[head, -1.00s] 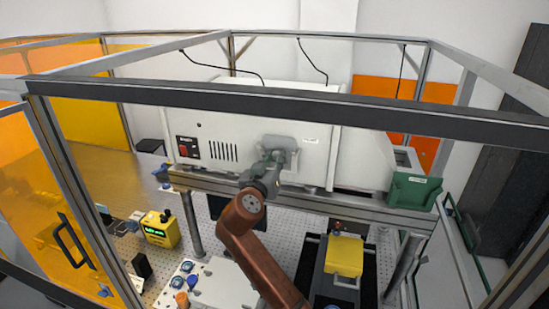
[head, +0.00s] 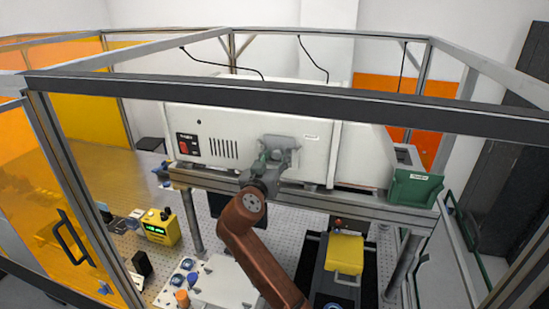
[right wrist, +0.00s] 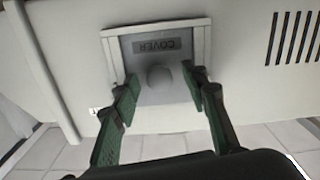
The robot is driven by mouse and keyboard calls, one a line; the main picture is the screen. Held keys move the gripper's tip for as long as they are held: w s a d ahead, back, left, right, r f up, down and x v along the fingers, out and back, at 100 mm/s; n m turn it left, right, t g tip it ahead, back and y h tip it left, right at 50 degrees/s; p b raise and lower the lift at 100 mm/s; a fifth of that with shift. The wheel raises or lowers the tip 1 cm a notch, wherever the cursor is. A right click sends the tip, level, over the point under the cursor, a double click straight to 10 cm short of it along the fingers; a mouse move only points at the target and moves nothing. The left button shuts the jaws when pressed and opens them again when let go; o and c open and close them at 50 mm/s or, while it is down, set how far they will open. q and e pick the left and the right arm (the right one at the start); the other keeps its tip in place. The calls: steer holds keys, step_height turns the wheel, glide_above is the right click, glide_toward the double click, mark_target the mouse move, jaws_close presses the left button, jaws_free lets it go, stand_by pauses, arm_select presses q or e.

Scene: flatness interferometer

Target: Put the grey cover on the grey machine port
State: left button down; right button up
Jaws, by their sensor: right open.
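The grey cover (right wrist: 150,55) is a flat plate with a round knob and a label reading COVER, upside down in the right wrist view. It lies against the machine's pale face, inside the raised light frame of the grey machine port (right wrist: 202,45). The frame borders its two sides and its upper edge in that view; I cannot tell how deep it sits. My right gripper (right wrist: 160,82) is open, with its green-padded fingers on either side of the knob and apart from it. In the head view the right gripper (head: 276,157) is at the machine front and hides most of the port. My left gripper is not in view.
The white machine (head: 235,122) stands on a metal shelf beam (head: 340,203). A dark frame bar (head: 300,104) crosses in front, above the arm. A green bin (head: 415,188) is at the right. A yellow instrument (head: 160,228) and a yellow block (head: 345,254) are below on the bench.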

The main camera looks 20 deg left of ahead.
steer(key=s, duration=1.2)
steer(key=shift+r, duration=0.15)
